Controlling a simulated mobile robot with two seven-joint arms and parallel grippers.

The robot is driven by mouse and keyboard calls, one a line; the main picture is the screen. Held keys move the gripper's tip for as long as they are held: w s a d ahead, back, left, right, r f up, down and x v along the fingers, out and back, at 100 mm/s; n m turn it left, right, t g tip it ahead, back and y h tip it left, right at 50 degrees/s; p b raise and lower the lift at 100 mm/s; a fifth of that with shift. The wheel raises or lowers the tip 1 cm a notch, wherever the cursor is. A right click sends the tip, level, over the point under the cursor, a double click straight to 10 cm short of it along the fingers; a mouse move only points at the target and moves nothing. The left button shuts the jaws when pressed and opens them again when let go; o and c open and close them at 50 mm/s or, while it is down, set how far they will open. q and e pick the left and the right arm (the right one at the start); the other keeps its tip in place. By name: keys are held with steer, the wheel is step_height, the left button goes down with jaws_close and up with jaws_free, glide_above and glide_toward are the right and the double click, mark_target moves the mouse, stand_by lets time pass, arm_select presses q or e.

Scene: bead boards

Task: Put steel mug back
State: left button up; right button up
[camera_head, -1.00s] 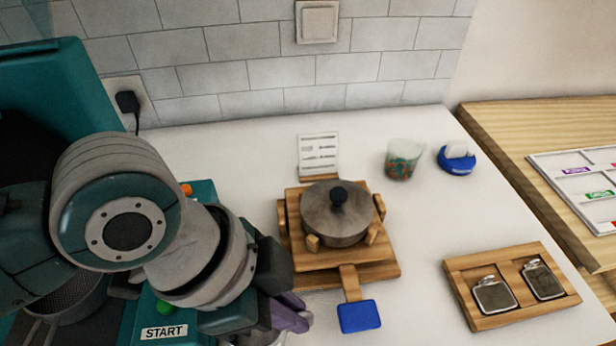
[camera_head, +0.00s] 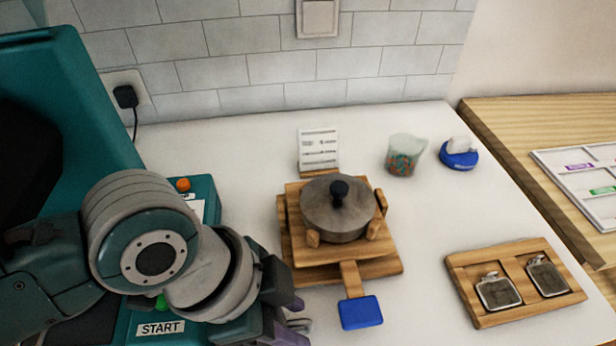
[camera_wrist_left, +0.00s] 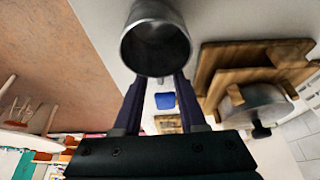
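The steel mug (camera_wrist_left: 156,42) fills the top middle of the left wrist view, with its round, dark opening facing the camera. My left gripper (camera_wrist_left: 160,82) has its two purple fingers reaching to the mug, and it looks shut on it. The exact contact is hidden by the mug's rim. In the head view my left gripper (camera_head: 292,322) is at the bottom, just left of the blue-ended lever, and mostly hidden by my wrist. My right gripper is not in view.
A lidded pot (camera_head: 338,210) stands on a wooden stand (camera_head: 300,262) with a blue pad (camera_head: 361,312). A wooden tray (camera_head: 460,290) with two flasks lies at right. A teal START machine (camera_head: 205,190) is at left. A cup (camera_head: 405,155) and blue holder (camera_head: 459,158) stand behind.

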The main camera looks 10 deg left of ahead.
arm_select(q)
steer(key=shift+r, duration=0.35)
steer(key=s+a+r+n+t+p, duration=0.1)
steer(key=s+a+r+n, duration=0.1)
steer(key=r, duration=0.4)
steer(key=s+a+r+n+t+p, duration=0.1)
steer(key=a+r+n+p, duration=0.1)
steer(key=r, duration=0.4)
steer(key=s+a+n+y, duration=0.4)
steer(key=s+a+n, duration=0.2)
steer(key=a+n, duration=0.3)
steer(key=shift+a, duration=0.6)
